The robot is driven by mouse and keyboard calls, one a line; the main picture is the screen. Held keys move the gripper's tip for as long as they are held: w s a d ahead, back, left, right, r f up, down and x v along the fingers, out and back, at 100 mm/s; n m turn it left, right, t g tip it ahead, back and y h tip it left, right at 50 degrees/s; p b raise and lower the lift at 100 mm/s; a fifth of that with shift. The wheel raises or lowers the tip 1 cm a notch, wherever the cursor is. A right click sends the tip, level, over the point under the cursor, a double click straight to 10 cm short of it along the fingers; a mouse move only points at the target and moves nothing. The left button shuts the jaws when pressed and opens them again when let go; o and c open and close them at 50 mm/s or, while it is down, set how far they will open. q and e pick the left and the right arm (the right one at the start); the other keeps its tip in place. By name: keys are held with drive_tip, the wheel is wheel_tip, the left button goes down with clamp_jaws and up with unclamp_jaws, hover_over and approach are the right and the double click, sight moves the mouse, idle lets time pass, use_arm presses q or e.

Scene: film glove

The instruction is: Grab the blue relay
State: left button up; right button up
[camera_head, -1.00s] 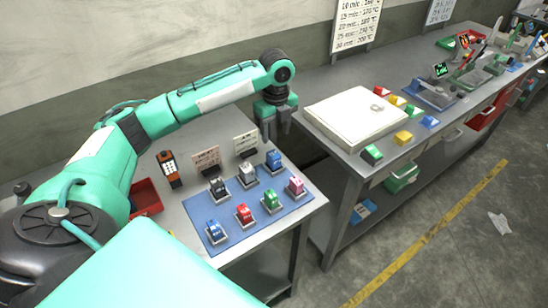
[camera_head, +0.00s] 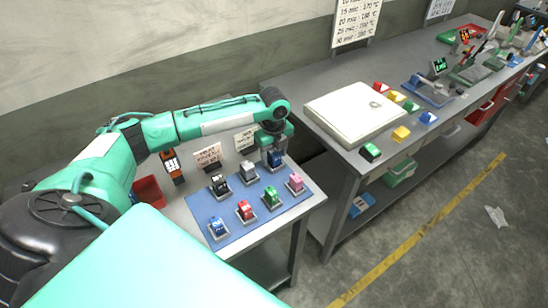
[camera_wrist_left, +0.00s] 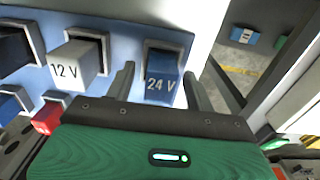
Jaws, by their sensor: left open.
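A blue relay (camera_head: 276,158) stands in its holder at the back right of the blue mat (camera_head: 236,208). In the left wrist view the blue relay (camera_wrist_left: 162,86) reads "24 V". My left gripper (camera_head: 273,158) is open above it, with one finger on each side of the relay in the left wrist view (camera_wrist_left: 160,82); I cannot tell whether they touch it. A second, brighter blue relay (camera_head: 218,226) stands at the front left of the mat. My right gripper is not in view.
A white relay (camera_head: 249,172) marked "12 V" stands beside the blue one. Black (camera_head: 219,184), red (camera_head: 245,210), green (camera_head: 271,197) and pink (camera_head: 295,182) relays share the mat. Two small signs stand behind. A second bench (camera_head: 345,154) is at the right, across a gap.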

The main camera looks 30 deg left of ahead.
use_arm(q)
drive_tip(key=c, duration=1.1)
